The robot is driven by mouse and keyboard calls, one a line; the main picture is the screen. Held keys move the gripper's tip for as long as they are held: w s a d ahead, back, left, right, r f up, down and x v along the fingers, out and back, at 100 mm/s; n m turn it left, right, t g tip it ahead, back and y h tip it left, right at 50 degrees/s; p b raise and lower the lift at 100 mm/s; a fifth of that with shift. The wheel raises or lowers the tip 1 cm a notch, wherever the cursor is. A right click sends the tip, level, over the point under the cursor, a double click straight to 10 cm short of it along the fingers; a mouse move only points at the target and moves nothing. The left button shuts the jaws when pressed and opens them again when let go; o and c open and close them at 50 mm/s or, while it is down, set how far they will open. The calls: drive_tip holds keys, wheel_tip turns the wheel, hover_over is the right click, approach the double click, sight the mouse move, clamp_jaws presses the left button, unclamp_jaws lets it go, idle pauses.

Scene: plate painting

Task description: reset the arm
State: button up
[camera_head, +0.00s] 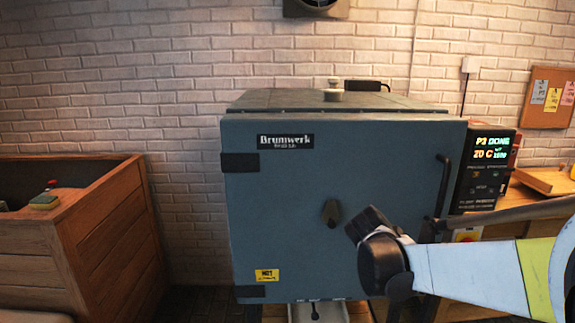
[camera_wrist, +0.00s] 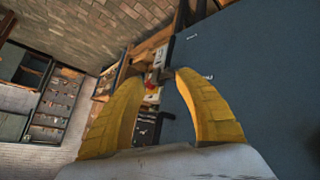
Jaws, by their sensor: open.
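My gripper (camera_wrist: 157,74) shows in the wrist view as two yellow fingers spread apart, with nothing held between them. In the head view my white and yellow arm reaches in from the lower right, and its dark end is in front of the right part of the kiln door. The fingers cannot be made out there. The blue-grey Brumwerk kiln (camera_head: 290,210) stands against the wall with its door shut. Its door fills the right side of the wrist view (camera_wrist: 255,85). I cannot tell whether the gripper touches the door.
A dark door handle (camera_head: 443,187) runs along the kiln's right edge, close to my arm. A control panel (camera_head: 486,168) with a lit display is beside it. A wooden crate-like bin (camera_head: 110,225) stands at left. A wooden bench with a tray (camera_head: 545,181) is at right.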

drive_tip(key=s+a+n+t+y, duration=0.1)
drive_tip(key=s+a+n+y, duration=0.2)
drive_tip(key=s, duration=0.9)
drive_tip(key=s+a+n+t+y, duration=0.1)
drive_tip(key=s+a+n+y, duration=0.2)
drive_tip(key=s+a, duration=0.5)
drive_tip(key=s+y, duration=0.1)
drive_tip(key=s, duration=0.3)
drive_tip(key=shift+a+r+y, duration=0.25)
drive_tip(key=shift+y, duration=0.15)
idle(0.7)
